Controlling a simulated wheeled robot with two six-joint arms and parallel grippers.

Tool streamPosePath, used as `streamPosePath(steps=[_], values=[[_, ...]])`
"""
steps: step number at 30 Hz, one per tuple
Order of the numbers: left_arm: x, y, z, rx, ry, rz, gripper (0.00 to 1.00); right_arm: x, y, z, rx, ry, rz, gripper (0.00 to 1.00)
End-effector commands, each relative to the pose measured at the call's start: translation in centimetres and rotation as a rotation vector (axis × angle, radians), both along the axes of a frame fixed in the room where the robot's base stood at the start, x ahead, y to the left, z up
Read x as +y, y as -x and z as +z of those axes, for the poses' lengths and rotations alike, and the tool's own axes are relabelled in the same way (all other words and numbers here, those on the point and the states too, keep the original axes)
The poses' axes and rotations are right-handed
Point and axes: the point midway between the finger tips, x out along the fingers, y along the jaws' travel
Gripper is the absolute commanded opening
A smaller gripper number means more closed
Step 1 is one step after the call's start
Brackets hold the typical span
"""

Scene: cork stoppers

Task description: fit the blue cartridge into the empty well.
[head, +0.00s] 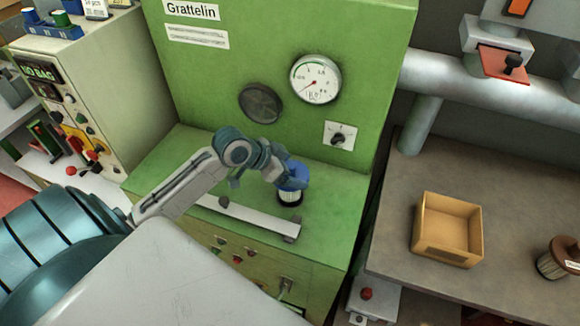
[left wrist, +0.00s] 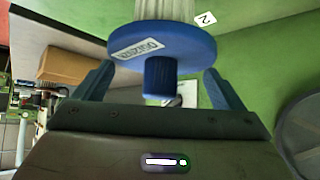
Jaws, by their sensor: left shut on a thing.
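The blue cartridge (head: 293,177) has a round blue cap and a pale pleated body with a dark lower end. My left gripper (head: 279,178) is shut on it above the ledge of the green machine, at the right end of a white strip (head: 240,214). In the left wrist view, the labelled cap (left wrist: 190,45) and its knob show between the two blue fingers (left wrist: 160,85). A tag reading 2 (left wrist: 205,19) is beside the cartridge. No empty well shows clearly; I cannot tell whether the cartridge's lower end is in one. My right gripper is not in view.
A gauge (head: 315,79), a dark round disc (head: 261,103) and a knob plate (head: 339,135) are on the green wall behind. An open tan box (head: 447,228) and a brown-topped cartridge (head: 562,257) stand on the grey table at right. The ledge's right part is clear.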

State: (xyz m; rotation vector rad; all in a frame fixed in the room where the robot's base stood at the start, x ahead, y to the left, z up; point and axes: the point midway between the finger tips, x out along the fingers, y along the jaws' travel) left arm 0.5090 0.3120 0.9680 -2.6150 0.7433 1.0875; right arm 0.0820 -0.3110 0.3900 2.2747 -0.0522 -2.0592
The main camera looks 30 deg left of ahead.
Motion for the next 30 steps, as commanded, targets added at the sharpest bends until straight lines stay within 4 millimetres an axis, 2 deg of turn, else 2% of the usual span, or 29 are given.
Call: streamPosePath(steps=[30], values=[[-0.04,-0.04,-0.69,-0.001,0.001,0.000,0.44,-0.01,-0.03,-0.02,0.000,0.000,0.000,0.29]])
